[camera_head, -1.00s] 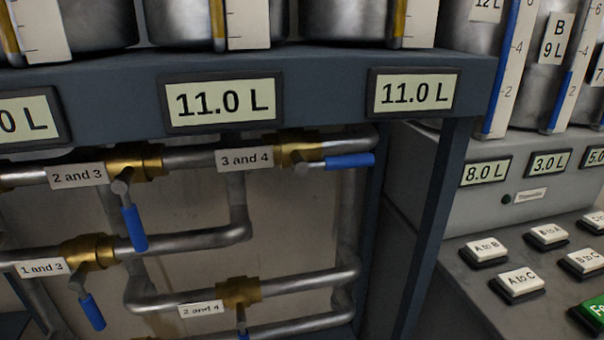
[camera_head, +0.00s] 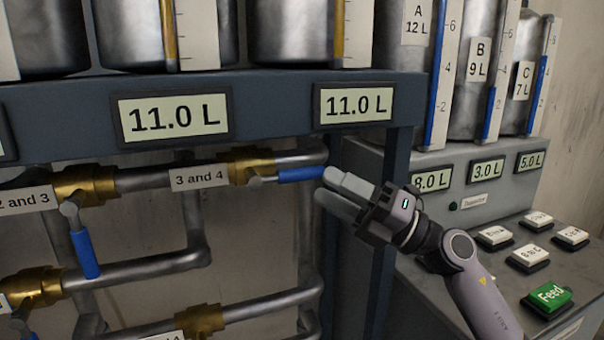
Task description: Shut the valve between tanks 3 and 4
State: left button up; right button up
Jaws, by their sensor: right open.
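The valve marked "3 and 4" has a brass body (camera_head: 250,166) on the upper pipe, with its label (camera_head: 198,178) to the left. Its blue handle (camera_head: 300,174) points right and lies roughly level, along the pipe. My right gripper (camera_head: 323,185) comes in from the right with its fingers apart. Its fingertips are close to the free end of the handle; I cannot tell whether they touch it. Nothing shows between the fingers. My left gripper is not in view.
The "2 and 3" valve's blue handle (camera_head: 86,253) hangs down on the left. A frame post (camera_head: 393,200) stands behind my right gripper. Two displays (camera_head: 172,118) above read 11.0 L. A console with buttons and a green Feed button (camera_head: 549,296) is at right.

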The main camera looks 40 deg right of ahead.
aim_at(311, 177)
jog(key=p+x, duration=0.1)
jog(key=x, duration=0.4)
jog(key=shift+s+r+p, duration=0.1)
jog(key=shift+p, duration=0.25)
jog(key=shift+w+a+r, duration=0.1)
jog(key=shift+w+a, duration=0.15)
jog(key=shift+w, duration=0.2)
grip_shut()
